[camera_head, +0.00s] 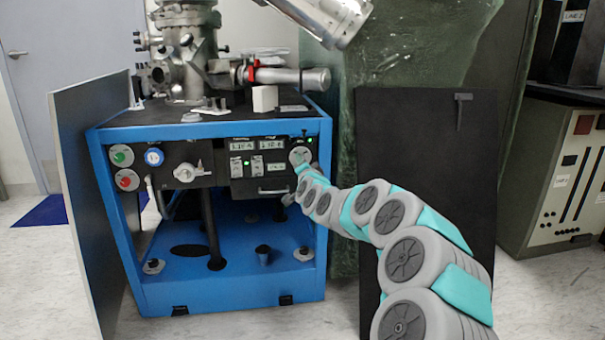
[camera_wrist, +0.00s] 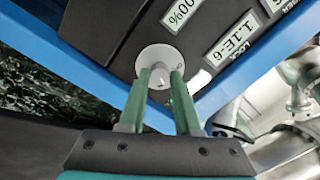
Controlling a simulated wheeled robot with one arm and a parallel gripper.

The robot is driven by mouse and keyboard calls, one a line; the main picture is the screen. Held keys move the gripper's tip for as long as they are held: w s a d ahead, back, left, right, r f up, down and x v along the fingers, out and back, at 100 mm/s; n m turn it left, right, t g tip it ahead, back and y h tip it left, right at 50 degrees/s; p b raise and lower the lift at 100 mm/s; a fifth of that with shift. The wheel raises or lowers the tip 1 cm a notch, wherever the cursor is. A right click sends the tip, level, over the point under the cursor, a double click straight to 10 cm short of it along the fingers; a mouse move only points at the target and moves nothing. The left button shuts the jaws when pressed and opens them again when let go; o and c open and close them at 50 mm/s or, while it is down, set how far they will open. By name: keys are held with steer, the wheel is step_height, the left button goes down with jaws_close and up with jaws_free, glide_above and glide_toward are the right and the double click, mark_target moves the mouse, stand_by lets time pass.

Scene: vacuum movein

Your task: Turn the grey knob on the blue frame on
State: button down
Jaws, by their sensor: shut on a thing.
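The grey knob (camera_wrist: 157,54) is a pale round disc on the dark front panel of the blue frame (camera_head: 225,290). In the head view the knob (camera_head: 299,156) is at the right end of the panel. My gripper (camera_wrist: 160,78) has its two green fingers on either side of the knob's raised middle and is shut on it. In the head view my gripper (camera_head: 302,169) is small and reaches the panel from below right. The fingers partly cover the knob's lower part, and its exact turn angle is hard to tell.
Readouts and a small green light (camera_head: 309,140) sit beside the knob. Green (camera_head: 122,155) and red (camera_head: 128,180) buttons are at the panel's left. A metal chamber (camera_head: 185,50) stands on top. A dark board (camera_head: 425,150) stands behind my arm at the right.

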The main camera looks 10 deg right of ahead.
steer(key=shift+f+m+b, duration=0.1)
steer(key=shift+m+b, duration=1.5)
steer(key=shift+m, duration=0.6)
steer(key=c, duration=0.6)
jaws_free()
steer(key=shift+s, duration=0.15)
steer(key=s, duration=0.7)
steer(key=shift+s+p, duration=0.25)
steer(key=shift+p, duration=0.2)
